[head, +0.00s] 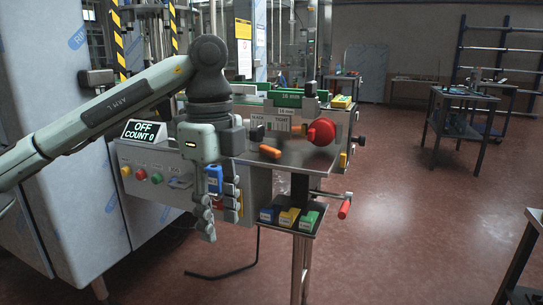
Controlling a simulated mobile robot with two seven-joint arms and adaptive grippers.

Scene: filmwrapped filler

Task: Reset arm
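My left arm (120,103) reaches in from the left and bends down at a dark wrist. My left gripper (220,208) points downward in front of the machine's panel and the small steel table. Its two fingers stand apart, with a gap between them. A blue piece (213,179) shows between the fingers, seemingly behind them; I cannot tell whether anything touches it. My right gripper is not in view.
A steel worktop (300,158) holds an orange piece (270,151) and a red knob (321,131). Blue, yellow and green bins (288,217) sit below it. A display (144,131) reads OFF, COUNT 0. Open red floor (400,230) lies to the right.

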